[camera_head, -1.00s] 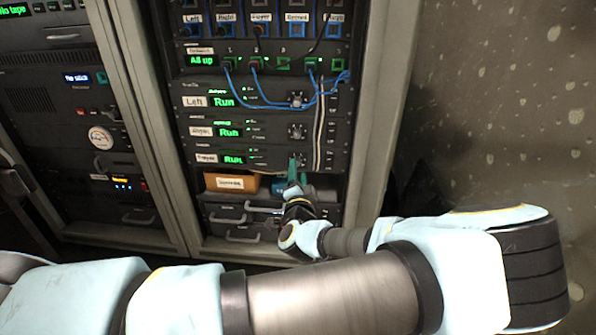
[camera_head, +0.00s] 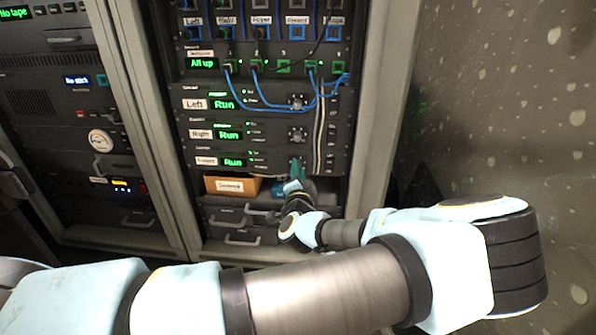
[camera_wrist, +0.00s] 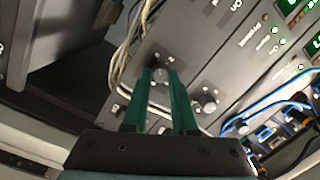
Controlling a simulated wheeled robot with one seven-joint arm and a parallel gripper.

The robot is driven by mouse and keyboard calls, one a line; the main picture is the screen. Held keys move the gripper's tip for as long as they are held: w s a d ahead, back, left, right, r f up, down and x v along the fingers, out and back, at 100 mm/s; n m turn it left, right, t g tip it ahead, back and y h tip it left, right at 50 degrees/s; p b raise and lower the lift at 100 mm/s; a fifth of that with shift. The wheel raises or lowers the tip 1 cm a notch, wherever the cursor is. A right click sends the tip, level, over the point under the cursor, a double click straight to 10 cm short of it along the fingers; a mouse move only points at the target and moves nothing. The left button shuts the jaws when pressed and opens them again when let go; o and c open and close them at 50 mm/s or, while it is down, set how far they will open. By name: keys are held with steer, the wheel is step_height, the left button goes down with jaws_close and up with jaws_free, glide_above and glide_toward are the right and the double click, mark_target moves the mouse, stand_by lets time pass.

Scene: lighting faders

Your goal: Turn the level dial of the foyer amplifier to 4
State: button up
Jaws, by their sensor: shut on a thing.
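The foyer amplifier (camera_head: 215,161) is the lowest of the three labelled amplifiers in the rack, with a green "Run" display. My gripper (camera_head: 296,166) is at the right part of its front panel. In the wrist view, the two teal fingers are shut on the level dial (camera_wrist: 161,76), a small round grey knob, one finger on each side. The dial is largely hidden by the gripper in the head view. Its pointer and scale cannot be read in either view.
The right amplifier's dial (camera_head: 297,134) and the left amplifier's dial (camera_head: 297,101) sit above. Pale cables (camera_head: 318,140) hang just right of the dials, and blue patch cables (camera_head: 262,101) loop above. An orange-brown box (camera_head: 222,185) stands on the shelf below.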

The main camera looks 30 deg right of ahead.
jaws_close()
steer(key=shift+w+a+f+m+g+h+b, duration=0.1)
steer(key=shift+m+h+b, duration=0.65)
steer(key=shift+m, duration=3.05)
steer(key=shift+a+f+m+g+h+b, duration=0.15)
steer(key=shift+m+b, duration=1.25)
steer(key=shift+m, duration=2.4)
steer(key=shift+w+d+f+m+g+h+b, duration=0.1)
steer(key=shift+m+h+b, duration=0.7)
steer(key=shift+m, duration=3)
steer(key=shift+y+b, duration=0.3)
steer(key=o, duration=0.8)
jaws_free()
